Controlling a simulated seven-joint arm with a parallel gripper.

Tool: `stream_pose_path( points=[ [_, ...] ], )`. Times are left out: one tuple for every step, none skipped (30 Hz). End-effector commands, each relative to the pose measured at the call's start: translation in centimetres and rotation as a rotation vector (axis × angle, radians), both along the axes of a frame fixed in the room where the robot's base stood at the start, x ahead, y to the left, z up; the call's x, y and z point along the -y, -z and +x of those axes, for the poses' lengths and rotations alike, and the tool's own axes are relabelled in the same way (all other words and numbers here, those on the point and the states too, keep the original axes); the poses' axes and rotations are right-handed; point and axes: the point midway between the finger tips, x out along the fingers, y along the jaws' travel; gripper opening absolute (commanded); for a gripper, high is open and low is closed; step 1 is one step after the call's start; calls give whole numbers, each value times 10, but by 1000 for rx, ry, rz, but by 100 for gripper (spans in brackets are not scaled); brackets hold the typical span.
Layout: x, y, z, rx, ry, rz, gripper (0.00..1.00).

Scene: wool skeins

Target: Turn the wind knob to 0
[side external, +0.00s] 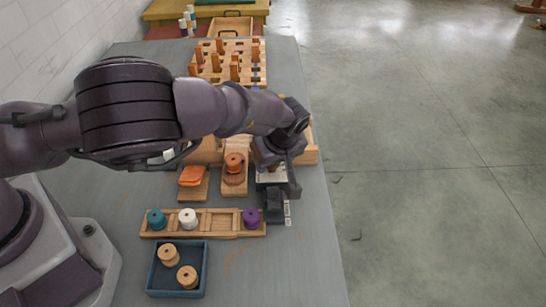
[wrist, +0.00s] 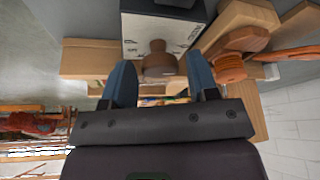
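A brown round knob (wrist: 158,58), which I take to be the wind knob, stands on a box with a white, dark-marked face (wrist: 130,45) in the wrist view. My gripper (wrist: 160,68) has its two blue-grey fingers apart, one on each side of the knob, with gaps between them and it. Any knob marking or pointer is too small to read. In the side view my gripper (side external: 275,203) is low at the table's right edge, and the knob is hidden behind my arm. Part of the pale box face (side external: 271,175) shows there.
A wooden rack (side external: 205,234) holds teal, white and purple spools. A blue tray (side external: 177,290) holds two wooden spools. Orange wool (side external: 192,176) and an orange-brown spool (side external: 234,162) sit on wooden stands. A pegged board (side external: 228,75) stands behind. Bare table (side external: 290,270) lies front right.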

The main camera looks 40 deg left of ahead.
Motion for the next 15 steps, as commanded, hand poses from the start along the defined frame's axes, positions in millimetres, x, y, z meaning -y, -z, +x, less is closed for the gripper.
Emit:
stream_pose_path(
  points=[
    [0, 0, 0, 1, 0, 0, 62],
    [0, 0, 0, 1, 0, 0, 62],
    [0, 0, 0, 1, 1, 0, 62],
    [0, 0, 0, 1, 1, 1, 62],
    [0, 0, 0, 1, 1, 1, 62],
    [0, 0, 0, 1, 1, 1, 62],
    [0, 0, 0, 1, 1, 1, 62],
    [0, 0, 0, 1, 1, 1, 62],
    [0, 0, 0, 2, 2, 0, 62],
    [1, -1, 0, 2, 2, 0, 62],
    [1, -3, 0, 1, 3, 1, 62],
    [3, -6, 0, 2, 3, 0, 62],
    [4, -9, -1, 2, 4, 0, 62],
    [6, -13, -1, 3, 3, -1, 62],
    [8, -20, -2, 4, 4, -2, 62]
  ],
)
